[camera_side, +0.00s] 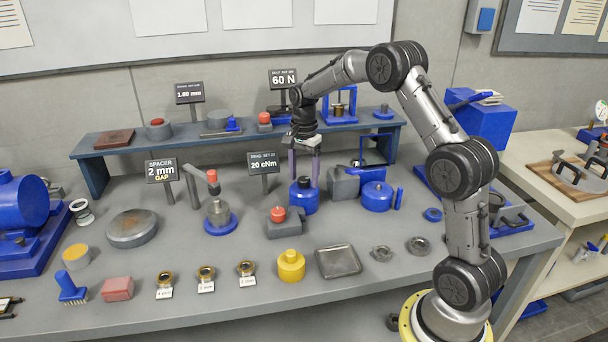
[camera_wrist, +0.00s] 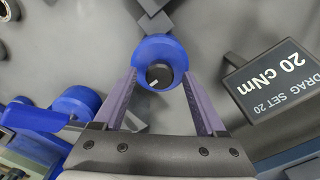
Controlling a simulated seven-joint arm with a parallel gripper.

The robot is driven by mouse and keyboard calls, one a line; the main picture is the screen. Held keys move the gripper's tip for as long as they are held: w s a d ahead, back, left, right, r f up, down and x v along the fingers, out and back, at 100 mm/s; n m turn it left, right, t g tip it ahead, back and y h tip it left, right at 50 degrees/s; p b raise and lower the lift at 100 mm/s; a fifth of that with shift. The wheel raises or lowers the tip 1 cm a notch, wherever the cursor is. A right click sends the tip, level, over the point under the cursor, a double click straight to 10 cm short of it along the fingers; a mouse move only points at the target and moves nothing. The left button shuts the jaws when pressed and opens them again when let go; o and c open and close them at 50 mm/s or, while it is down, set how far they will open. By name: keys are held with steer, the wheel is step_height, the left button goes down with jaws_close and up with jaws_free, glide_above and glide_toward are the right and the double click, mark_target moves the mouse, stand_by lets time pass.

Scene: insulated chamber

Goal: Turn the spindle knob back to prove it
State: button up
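A round blue unit (camera_side: 304,200) stands on the bench below my gripper. In the wrist view, the blue unit (camera_wrist: 160,48) carries a small black knob (camera_wrist: 158,74) with a white mark, which I take to be the spindle knob. My gripper (camera_side: 304,180) points straight down over the unit. In the wrist view, my gripper's (camera_wrist: 160,78) two purple-grey fingers are apart, one on each side of the knob, with gaps between. Nothing is held. I cannot tell whether the fingertips reach knob height.
A "DRAG SET 20 cNm" sign (camera_side: 264,163) stands close by to the left. A grey block with a red button (camera_side: 285,228) is in front. A grey angled block (camera_side: 342,185) and a blue cylinder (camera_side: 376,196) are to the right. A raised shelf (camera_side: 240,138) runs behind.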

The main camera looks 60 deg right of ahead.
mark_target(304, 178)
step_height(304, 178, up, 14)
stand_by(0.6)
steer(key=shift+f, duration=0.1)
